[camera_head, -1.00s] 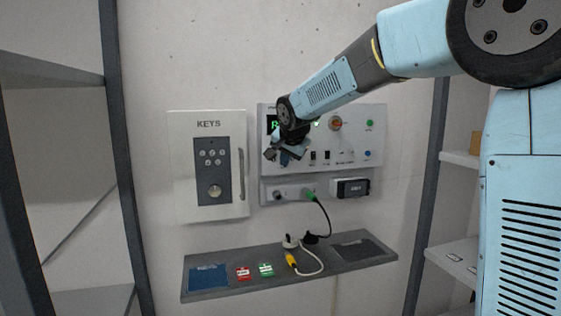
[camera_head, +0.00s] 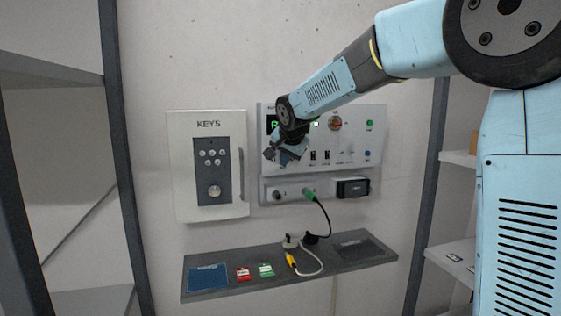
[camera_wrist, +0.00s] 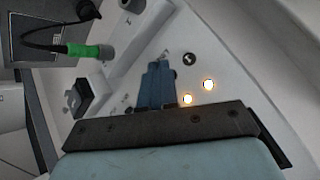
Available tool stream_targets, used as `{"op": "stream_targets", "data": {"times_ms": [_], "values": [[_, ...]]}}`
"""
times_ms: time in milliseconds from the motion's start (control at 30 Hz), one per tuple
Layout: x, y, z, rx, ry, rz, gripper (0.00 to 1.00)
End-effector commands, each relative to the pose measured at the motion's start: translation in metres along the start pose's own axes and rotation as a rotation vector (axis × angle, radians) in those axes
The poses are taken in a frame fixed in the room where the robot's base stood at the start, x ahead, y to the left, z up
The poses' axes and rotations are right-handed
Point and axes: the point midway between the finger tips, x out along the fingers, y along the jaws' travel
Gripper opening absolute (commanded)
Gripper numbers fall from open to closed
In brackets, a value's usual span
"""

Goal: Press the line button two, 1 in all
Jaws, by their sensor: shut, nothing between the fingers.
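In the wrist view my gripper's blue fingers (camera_wrist: 155,86) are together and empty, close to the panel face. Beside them are two lit round spots (camera_wrist: 187,99) and (camera_wrist: 208,85), and a dark round control (camera_wrist: 189,58). I cannot read which is line button two, or tell whether the fingertips touch anything.
A KEYS box (camera_head: 208,125) hangs left of the panel. A green plug (camera_head: 309,194) with a black cable sits in the lower strip. Racks stand at both sides.

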Motion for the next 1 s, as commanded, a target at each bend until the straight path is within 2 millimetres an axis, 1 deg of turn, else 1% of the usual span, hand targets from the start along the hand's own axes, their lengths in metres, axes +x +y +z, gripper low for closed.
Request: {"op": "stream_targets", "data": {"times_ms": [233, 667, 1000], "values": [[-0.008, 0.005, 0.005, 0.000, 0.000, -0.001, 0.00], [-0.010, 0.007, 0.008, 0.000, 0.000, 0.000, 0.00], [-0.029, 0.021, 0.021, 0.000, 0.001, -0.001, 0.00]]}}
